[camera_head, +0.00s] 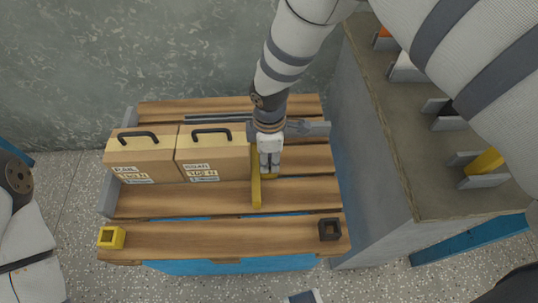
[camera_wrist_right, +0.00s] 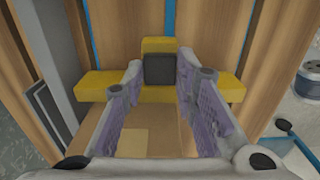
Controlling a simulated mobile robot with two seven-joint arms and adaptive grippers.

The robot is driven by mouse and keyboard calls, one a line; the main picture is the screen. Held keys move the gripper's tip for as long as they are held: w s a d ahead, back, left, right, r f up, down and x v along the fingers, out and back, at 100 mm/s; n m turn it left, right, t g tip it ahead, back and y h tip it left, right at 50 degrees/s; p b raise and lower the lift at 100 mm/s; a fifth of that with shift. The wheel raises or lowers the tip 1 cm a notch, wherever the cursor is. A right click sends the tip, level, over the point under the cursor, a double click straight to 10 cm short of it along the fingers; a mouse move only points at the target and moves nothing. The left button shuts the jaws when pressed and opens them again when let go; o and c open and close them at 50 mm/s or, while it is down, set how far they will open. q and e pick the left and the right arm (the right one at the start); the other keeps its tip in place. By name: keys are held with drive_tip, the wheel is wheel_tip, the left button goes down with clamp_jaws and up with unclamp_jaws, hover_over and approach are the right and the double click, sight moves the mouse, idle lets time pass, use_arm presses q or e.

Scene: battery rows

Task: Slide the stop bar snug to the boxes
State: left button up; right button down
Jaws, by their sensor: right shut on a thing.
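The yellow stop bar (camera_head: 256,192) lies across the wooden slats, just right of two tan boxes. The left box (camera_head: 138,157) and the right box (camera_head: 212,153) stand side by side, each with a black handle and a label. Any small gap between bar and right box is hard to judge. My right gripper (camera_head: 270,168) comes down at the bar and is shut on it. In the right wrist view the bar (camera_wrist_right: 92,86) runs crosswise, with its dark block (camera_wrist_right: 159,69) between my fingers. Part of the bar is hidden behind my gripper. My left gripper is out of view.
A grey end plate (camera_head: 107,199) stands left of the boxes. A grey rail (camera_head: 215,118) runs behind them. A yellow socket (camera_head: 112,237) and a dark socket (camera_head: 330,229) sit on the front slat. A concrete-like counter (camera_head: 380,150) rises close on the right.

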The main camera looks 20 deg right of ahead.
sight(270, 161)
drive_tip(key=shift+a, duration=0.15)
drive_tip(key=c, duration=1.3)
unclamp_jaws()
drive_tip(key=shift+d, duration=0.2)
wheel_tip(270, 161, up, 12)
